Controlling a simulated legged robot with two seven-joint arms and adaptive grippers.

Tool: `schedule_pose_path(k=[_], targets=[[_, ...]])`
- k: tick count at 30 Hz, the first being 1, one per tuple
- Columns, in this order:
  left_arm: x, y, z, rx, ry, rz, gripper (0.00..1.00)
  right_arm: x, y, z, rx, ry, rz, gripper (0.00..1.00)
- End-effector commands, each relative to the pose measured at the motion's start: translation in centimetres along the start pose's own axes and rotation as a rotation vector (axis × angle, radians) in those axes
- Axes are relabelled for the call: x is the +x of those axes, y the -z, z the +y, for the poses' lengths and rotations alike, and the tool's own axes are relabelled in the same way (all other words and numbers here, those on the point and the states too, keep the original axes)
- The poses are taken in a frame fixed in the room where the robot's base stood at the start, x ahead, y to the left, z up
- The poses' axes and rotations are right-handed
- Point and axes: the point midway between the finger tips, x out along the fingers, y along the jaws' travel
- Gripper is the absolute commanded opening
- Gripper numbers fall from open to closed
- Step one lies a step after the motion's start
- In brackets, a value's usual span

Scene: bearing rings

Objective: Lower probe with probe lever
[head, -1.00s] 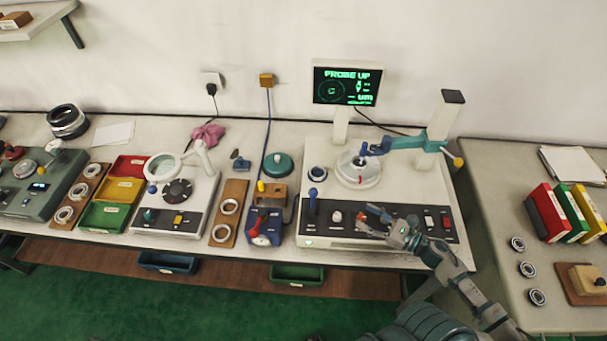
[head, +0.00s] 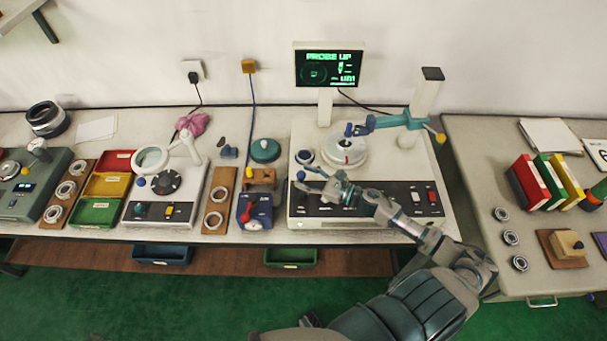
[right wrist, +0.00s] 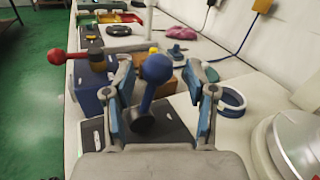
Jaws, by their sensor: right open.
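The measuring machine (head: 380,225) stands on the bench, and its screen (head: 328,68) reads PROBE UP. The teal probe arm (head: 388,121), with a blue tip, reaches over the round silver stage (head: 345,152). The probe lever (head: 300,176), with a blue ball knob, is at the left end of the dark panel. My right gripper (head: 310,180) is open at the lever. In the right wrist view the lever (right wrist: 156,70) stands upright between the two open fingers (right wrist: 160,100), with gaps on both sides. My left gripper is not in view.
A blue box with a red lever (head: 254,210) stands just left of the machine. A blue ring (right wrist: 231,101) lies on the machine between lever and stage. Colored binders (head: 540,182) and several small rings are on the right table.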

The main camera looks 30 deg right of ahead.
Motion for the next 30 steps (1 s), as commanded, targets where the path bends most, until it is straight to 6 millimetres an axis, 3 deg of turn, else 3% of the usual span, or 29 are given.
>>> schedule_pose_path(k=[5, 14, 21, 30], targets=[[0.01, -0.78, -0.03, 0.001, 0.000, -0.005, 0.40, 1.15, -0.04, -0.10, 0.000, 0.000, -0.001, 0.56], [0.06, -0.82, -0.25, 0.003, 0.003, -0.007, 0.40, 1.16, 0.14, -0.24, 0.003, 0.000, -0.002, 0.56], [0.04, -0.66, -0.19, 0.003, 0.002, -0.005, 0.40, 1.16, 0.14, -0.24, 0.003, 0.000, -0.001, 0.00], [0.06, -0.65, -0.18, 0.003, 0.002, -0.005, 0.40, 1.24, 0.05, -0.08, -0.001, -0.001, -0.001, 0.00]])
